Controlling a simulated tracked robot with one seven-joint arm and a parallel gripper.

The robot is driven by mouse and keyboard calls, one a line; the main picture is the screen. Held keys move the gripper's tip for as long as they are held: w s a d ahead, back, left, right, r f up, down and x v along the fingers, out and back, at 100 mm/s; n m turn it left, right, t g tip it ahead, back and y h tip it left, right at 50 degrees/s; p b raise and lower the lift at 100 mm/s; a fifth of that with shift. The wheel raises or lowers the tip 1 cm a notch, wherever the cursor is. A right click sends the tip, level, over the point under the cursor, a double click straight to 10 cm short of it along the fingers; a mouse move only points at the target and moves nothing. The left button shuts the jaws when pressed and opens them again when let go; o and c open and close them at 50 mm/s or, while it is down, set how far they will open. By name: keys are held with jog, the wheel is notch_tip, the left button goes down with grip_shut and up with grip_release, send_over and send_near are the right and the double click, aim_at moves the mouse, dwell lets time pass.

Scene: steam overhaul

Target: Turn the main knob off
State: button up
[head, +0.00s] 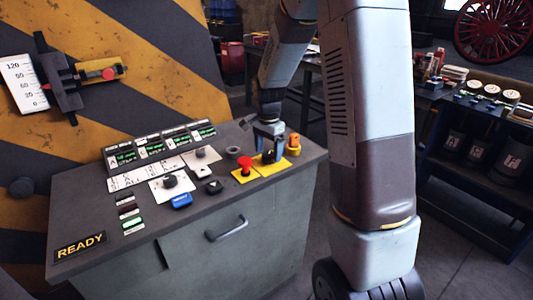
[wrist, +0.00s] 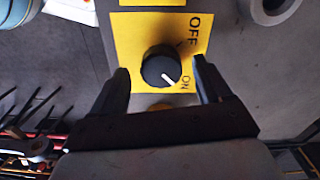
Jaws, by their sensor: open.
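The main knob (wrist: 160,66) is a round black knob on a yellow plate (wrist: 125,30) marked OFF and ON. Its white pointer line points to the lower right, toward ON. In the head view the knob (head: 269,157) sits on the right part of the grey console top, partly hidden by my gripper (head: 268,140). My gripper (wrist: 162,68) is open, with one dark finger on each side of the knob. A gap shows on both sides in the wrist view; how far down the fingers reach is hard to tell.
A red mushroom button (head: 245,165) stands just left of the knob, and an orange-topped control (head: 293,143) stands just right. A blue switch (head: 181,200) and other controls fill the console's left part. A READY sign (head: 80,246) is at its front left.

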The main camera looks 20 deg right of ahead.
jog(key=shift+f, duration=0.65)
jog(key=shift+c, duration=0.3)
